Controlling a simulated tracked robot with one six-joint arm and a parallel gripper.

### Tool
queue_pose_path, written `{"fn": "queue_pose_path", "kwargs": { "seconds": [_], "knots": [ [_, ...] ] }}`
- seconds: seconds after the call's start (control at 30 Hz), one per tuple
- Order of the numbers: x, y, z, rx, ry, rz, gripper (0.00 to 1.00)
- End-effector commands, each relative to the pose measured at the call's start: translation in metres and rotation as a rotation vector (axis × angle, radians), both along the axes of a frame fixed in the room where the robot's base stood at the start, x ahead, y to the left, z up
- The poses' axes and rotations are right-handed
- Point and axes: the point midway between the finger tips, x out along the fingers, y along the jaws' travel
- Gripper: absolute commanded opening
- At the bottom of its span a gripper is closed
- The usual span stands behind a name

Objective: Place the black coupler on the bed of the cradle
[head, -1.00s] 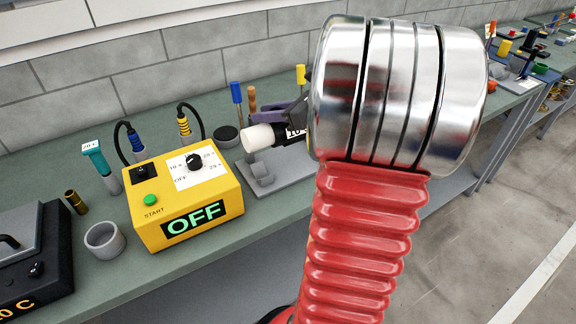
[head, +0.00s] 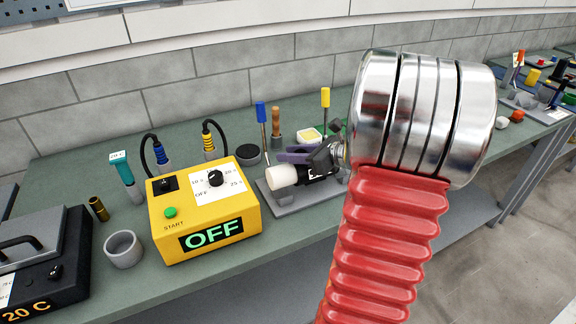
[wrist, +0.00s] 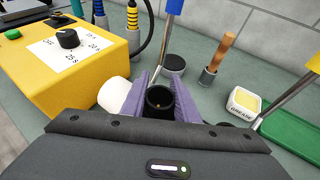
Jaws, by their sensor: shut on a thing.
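The black coupler (wrist: 160,103) is between the purple fingers of my gripper (wrist: 165,88) in the wrist view, its round opening facing the camera. My gripper is shut on it. In the head view, the purple fingers (head: 294,156) are over the grey cradle (head: 288,203), with the coupler hard to make out there. A white cylinder (head: 282,175) shows low over the cradle's block, beside the fingers; it also shows in the wrist view (wrist: 114,94). I cannot tell whether the coupler touches the bed, which is largely hidden.
A yellow timer box (head: 205,215) reading OFF stands close left of the cradle. Behind are a round dark pot (head: 248,155), upright tools with blue (head: 261,112) and yellow (head: 325,97) handles, a wooden-handled brush (head: 276,125) and a grease tub (wrist: 243,103). A grey cup (head: 123,250) stands left.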

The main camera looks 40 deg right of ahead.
Motion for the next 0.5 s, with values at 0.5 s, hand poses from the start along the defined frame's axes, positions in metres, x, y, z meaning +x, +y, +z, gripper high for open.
{"fn": "queue_pose_path", "kwargs": {
  "seconds": [0.5],
  "knots": [
    [0.0,0.0,-0.035,0.001,0.001,-0.003,0.0]
  ]
}}
